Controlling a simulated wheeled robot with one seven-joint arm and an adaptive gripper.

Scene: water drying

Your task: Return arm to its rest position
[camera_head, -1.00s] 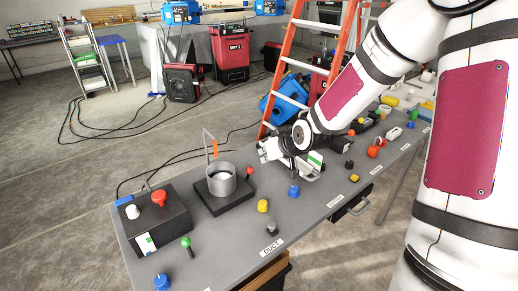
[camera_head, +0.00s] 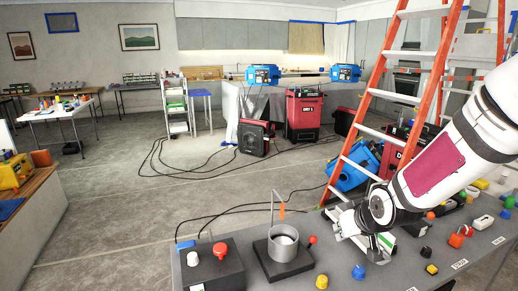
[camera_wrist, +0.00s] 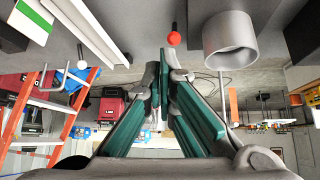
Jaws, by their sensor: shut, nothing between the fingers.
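My gripper (camera_head: 352,232) hangs over the grey table (camera_head: 400,268) in the head view, just right of the grey cylinder (camera_head: 283,246) on its dark base. In the wrist view my gripper (camera_wrist: 164,62) shows its green-padded fingers closed together with nothing between them. The grey cylinder (camera_wrist: 229,40) shows at the upper right there, apart from the fingers. A red-topped knob (camera_wrist: 174,39) lies just beyond the fingertips. My arm reaches in from the right side of the head view.
A dark box with a red button (camera_head: 220,250) stands left of the cylinder. Blue (camera_head: 359,272) and yellow (camera_head: 322,282) knobs sit near the front. An orange ladder (camera_head: 400,92) stands close behind my arm. Open floor (camera_head: 130,225) lies to the left.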

